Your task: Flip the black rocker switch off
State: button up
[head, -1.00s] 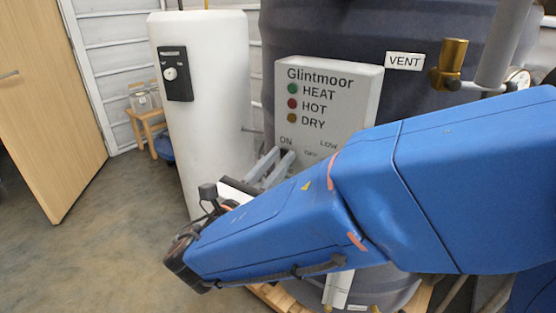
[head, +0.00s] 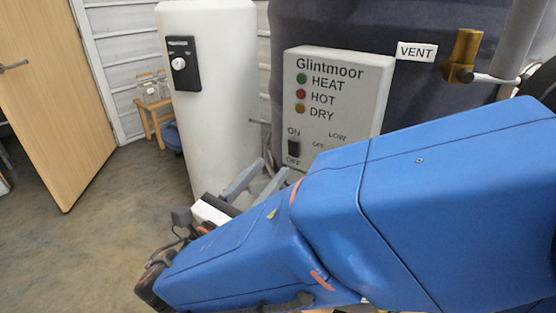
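The black rocker switch (head: 293,148) is on the lower left of the pale Glintmoor control panel (head: 374,80). ON is printed above it and OFF below it. The switch is small here, and I cannot tell which side is pressed in. My gripper (head: 273,167) is below and left of the switch, with its two grey fingers pointing up toward the panel. The fingers are apart with nothing between them, and a gap shows between them and the switch. My blue arm hides the lower right of the panel.
The panel has HEAT, HOT and DRY lamps and a partly hidden LOW/OFF marking. It is on a dark tank (head: 400,25) with a VENT label and brass fitting (head: 462,55). A white cylinder (head: 222,90) with a black dial box (head: 183,64) stands left. Open floor (head: 90,240) lies left.

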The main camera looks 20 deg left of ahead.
jog(key=v, duration=0.9)
jog(key=shift+s+a, duration=0.15)
jog(key=shift+s, duration=0.2)
jog(key=shift+f, duration=0.15)
